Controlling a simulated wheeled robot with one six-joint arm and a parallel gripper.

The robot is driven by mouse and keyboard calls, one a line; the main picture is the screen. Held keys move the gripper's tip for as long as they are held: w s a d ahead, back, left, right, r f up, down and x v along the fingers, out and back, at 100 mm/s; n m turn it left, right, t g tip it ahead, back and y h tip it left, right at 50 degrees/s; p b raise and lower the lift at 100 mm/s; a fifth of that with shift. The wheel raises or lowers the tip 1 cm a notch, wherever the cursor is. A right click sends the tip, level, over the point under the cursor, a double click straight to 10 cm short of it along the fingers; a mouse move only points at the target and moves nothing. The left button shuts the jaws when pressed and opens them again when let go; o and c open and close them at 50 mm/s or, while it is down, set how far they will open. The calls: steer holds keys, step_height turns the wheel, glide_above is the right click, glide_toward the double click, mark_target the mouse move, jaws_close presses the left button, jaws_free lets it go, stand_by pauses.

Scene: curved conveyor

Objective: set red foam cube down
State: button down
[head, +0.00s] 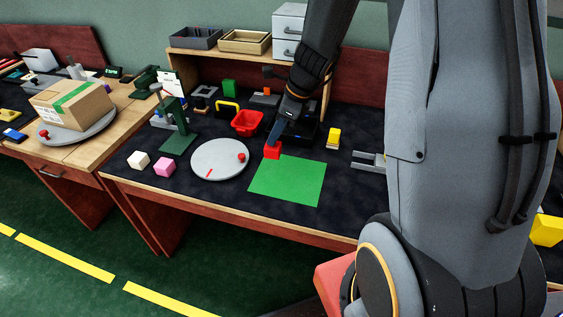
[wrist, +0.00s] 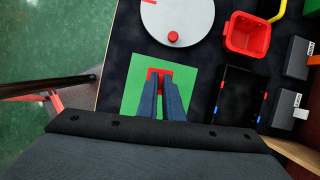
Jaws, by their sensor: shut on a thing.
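The red foam cube (head: 271,152) is between the fingertips of my gripper (head: 274,142), at the back left edge of the green mat (head: 290,183) in the head view. In the wrist view the red cube (wrist: 158,73) shows at the fingertips, with the green mat (wrist: 135,92) behind it. My gripper (wrist: 159,80) is shut on the cube, and the fingers cover part of it. I cannot tell whether the cube touches the surface below.
A round grey turntable (head: 220,160) with a red knob lies left of the mat. A red bin (head: 247,122) stands behind. Pink (head: 164,167) and white (head: 138,160) cubes sit at the front left. A yellow block (head: 333,136) is to the right. Most of the mat is bare.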

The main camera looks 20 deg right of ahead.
steer(key=shift+w+r+m, duration=0.1)
steer(key=shift+w+m, duration=0.3)
steer(key=shift+w+f, duration=0.2)
steer(key=shift+f, duration=0.1)
step_height(320, 180, down, 9)
steer(key=shift+d+f+b, duration=0.1)
steer(key=shift+b, duration=0.55)
steer(key=shift+f, duration=0.1)
steer(key=c, duration=1.9)
jaws_free()
